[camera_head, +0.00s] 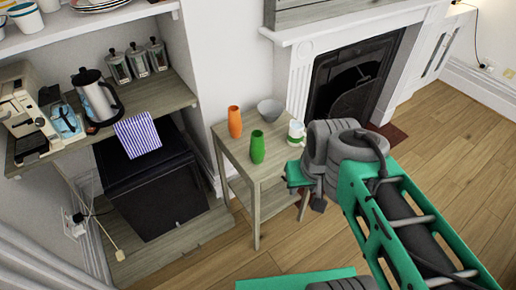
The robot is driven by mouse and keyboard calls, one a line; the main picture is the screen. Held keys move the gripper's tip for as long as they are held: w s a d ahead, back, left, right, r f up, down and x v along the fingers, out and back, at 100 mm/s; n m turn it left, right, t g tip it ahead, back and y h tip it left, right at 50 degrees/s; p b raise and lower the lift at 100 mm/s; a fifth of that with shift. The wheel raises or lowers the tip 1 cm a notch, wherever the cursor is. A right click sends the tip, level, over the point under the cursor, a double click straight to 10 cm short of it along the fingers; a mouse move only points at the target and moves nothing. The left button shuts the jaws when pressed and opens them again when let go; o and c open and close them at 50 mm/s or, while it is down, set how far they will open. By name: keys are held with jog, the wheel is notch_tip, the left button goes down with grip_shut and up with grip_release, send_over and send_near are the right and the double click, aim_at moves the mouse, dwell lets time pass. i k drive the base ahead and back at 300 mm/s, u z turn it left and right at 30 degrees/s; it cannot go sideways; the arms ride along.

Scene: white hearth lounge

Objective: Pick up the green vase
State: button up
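The green vase (257,147) stands upright on a small grey wooden side table (240,160), near the table's front edge. An orange vase (235,122) stands behind it to the left. My arm comes in from the lower right, and its grey wrist joints are at the table's right side. My gripper (318,204) seems to be the small dark part below these joints, right of the table and apart from the green vase. Its fingers are too small and hidden to tell whether they are open or shut.
A grey bowl (270,110) and a white-and-green mug (296,131) stand on the table behind the vase. A fireplace (353,80) is behind. A counter (150,97) with a kettle (97,97) is at left. Wooden floor (445,135) is clear at right.

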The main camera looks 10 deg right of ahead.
aim_at(257, 152)
jog(key=u, duration=3.9)
jog(key=k, duration=0.8)
jog(key=z, duration=0.9)
